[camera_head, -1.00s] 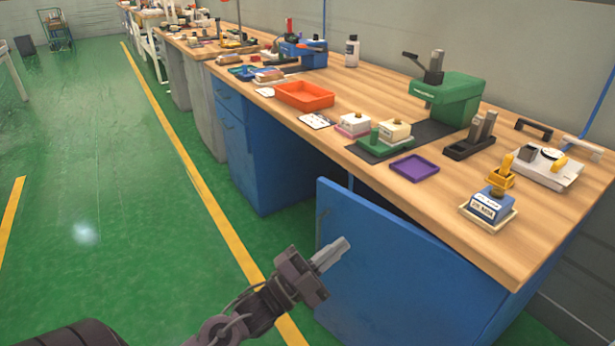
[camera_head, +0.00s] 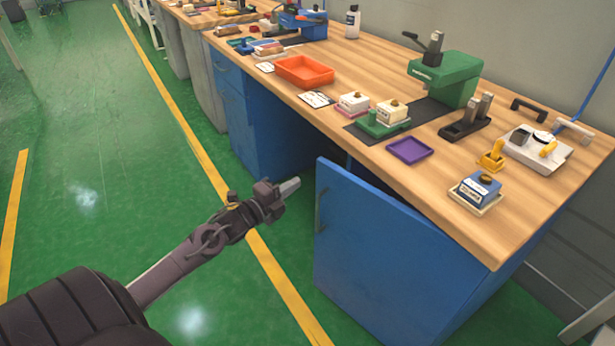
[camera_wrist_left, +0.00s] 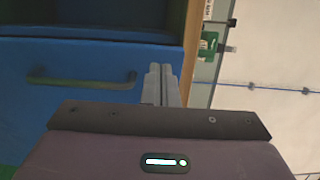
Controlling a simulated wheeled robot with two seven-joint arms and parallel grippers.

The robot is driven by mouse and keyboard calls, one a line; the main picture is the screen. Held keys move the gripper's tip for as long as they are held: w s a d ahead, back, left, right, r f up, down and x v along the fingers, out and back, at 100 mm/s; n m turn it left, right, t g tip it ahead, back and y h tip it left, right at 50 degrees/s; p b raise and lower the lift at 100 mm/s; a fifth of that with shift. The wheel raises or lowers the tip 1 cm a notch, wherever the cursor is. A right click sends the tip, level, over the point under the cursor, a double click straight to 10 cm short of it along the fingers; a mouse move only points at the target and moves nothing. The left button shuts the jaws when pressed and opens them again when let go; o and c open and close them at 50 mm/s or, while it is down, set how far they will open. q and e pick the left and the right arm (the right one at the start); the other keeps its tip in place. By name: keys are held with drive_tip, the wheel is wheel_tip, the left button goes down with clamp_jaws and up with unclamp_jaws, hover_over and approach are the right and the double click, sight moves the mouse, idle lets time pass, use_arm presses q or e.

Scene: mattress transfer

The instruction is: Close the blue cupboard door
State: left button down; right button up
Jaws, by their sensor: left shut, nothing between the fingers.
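The blue cupboard door (camera_head: 385,255) stands open under the near end of the workbench and sticks out into the aisle. Its dark bar handle (camera_head: 321,207) is near its free edge. My left gripper (camera_head: 289,187) is shut and empty. In the head view it shows left of the door's free edge, with a gap between them in the picture. In the left wrist view its closed fingers (camera_wrist_left: 161,84) show beside a blue panel (camera_wrist_left: 60,105) with a dark bar handle (camera_wrist_left: 82,79), which looks like the door. My right gripper is not in view.
The wooden benchtop (camera_head: 450,215) overhangs the door. On it are a purple tray (camera_head: 409,150), a blue stamp-like block (camera_head: 480,186), a green press (camera_head: 445,80) and an orange tray (camera_head: 304,71). A blue drawer unit (camera_head: 262,135) stands further back. The green floor (camera_head: 110,160) at left is clear.

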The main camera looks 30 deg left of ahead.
use_arm(q)
drive_tip(key=w+d, duration=0.1)
drive_tip(key=w, duration=0.5)
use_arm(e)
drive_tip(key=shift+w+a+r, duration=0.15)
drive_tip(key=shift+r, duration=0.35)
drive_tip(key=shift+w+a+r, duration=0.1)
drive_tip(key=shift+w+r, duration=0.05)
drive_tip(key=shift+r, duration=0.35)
use_arm(q)
drive_tip(key=shift+b, duration=0.3)
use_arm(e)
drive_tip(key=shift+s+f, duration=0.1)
